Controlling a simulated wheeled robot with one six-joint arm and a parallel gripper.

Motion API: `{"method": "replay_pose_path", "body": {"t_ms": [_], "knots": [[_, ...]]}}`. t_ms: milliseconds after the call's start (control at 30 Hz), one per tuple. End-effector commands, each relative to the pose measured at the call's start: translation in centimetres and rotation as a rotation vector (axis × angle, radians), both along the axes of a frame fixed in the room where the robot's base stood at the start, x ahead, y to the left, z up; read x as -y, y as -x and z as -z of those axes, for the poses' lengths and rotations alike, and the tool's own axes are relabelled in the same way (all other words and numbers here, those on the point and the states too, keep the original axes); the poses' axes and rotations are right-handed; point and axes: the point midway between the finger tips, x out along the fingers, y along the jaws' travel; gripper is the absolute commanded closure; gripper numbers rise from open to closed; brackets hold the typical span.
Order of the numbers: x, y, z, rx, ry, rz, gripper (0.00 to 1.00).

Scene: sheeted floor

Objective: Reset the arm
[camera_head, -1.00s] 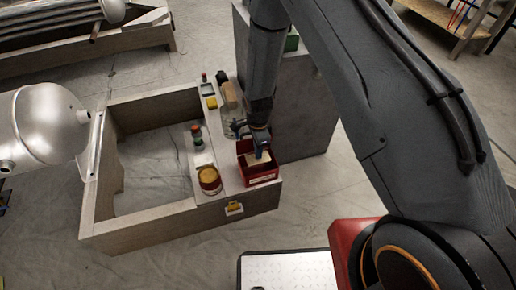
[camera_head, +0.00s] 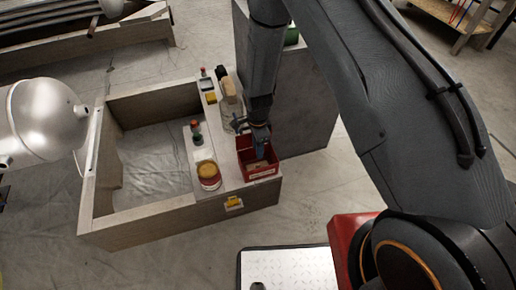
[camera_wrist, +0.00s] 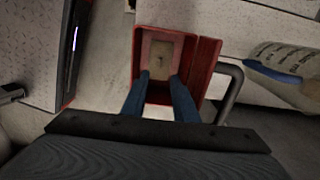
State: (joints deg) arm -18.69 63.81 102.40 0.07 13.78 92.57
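My gripper (camera_head: 259,150) is over the red bin (camera_head: 262,172) at the near right corner of the grey bench. In the wrist view its two blue fingers (camera_wrist: 158,78) stand apart with nothing between the tips. The red bin also shows in the wrist view (camera_wrist: 206,58), below and ahead of the fingers. A tan block (camera_wrist: 161,58) lies inside the bin, apart from the fingers. In the head view the gripper hides part of the bin's inside.
A yellow-topped jar (camera_head: 208,176) and a red-and-green button piece (camera_head: 196,134) stand left of the bin. A tall grey cabinet (camera_head: 305,100) is close behind my arm. A silver tank (camera_head: 45,122) is at left.

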Motion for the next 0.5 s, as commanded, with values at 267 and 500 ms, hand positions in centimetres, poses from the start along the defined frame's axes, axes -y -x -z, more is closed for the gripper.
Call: {"method": "replay_pose_path", "body": {"t_ms": [267, 500], "knots": [[0.0, -0.1, -4.1, 0.003, -0.001, 0.000, 0.73], [0.0, 0.0, -7.0, 0.001, 0.000, 0.000, 0.73]]}}
